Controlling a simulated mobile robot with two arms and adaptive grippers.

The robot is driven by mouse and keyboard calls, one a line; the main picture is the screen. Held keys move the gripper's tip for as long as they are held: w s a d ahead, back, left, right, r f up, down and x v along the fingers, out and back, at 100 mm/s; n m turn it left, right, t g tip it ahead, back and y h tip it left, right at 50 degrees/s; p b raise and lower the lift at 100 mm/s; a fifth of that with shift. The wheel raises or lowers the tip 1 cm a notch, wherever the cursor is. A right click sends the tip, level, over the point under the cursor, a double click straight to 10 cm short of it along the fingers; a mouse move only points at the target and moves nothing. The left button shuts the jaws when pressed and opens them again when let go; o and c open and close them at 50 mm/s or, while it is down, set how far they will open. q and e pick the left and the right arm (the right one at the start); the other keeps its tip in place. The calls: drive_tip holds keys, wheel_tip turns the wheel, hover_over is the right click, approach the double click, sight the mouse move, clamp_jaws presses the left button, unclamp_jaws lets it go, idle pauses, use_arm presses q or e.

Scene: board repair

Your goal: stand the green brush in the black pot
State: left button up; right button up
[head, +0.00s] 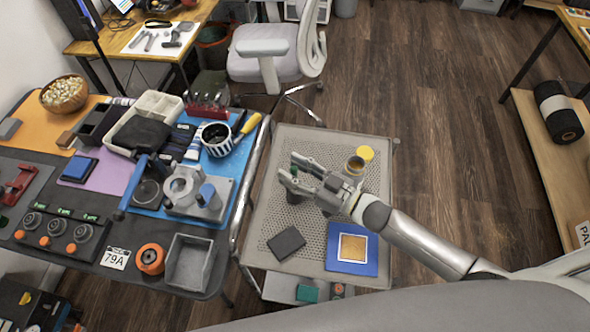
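My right gripper (288,165) is above the perforated grey top of the cart, its two fingers pointing left. A small dark green piece, likely the green brush (294,168), shows between the fingers; the rest of it is hidden. I cannot tell whether the fingers press on it or stand apart from it. A dark round shape, likely the black pot (293,197), shows just below the fingers, partly covered by the gripper. Whether the brush is inside the pot is hidden. My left gripper is not in view.
On the cart (262,215) are a dark block (286,243), a blue board with a gold square (352,248), a small amber-topped jar (355,165) and a yellow disc (365,152). A crowded workbench stands left, with a striped cup (217,140). A chair (275,50) stands behind.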

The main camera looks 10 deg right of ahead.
drive_tip(key=shift+s+d, duration=0.1)
drive_tip(key=v, duration=1.1)
drive_tip(key=shift+s+d, duration=0.25)
drive_tip(key=shift+s, duration=0.05)
idle(0.6)
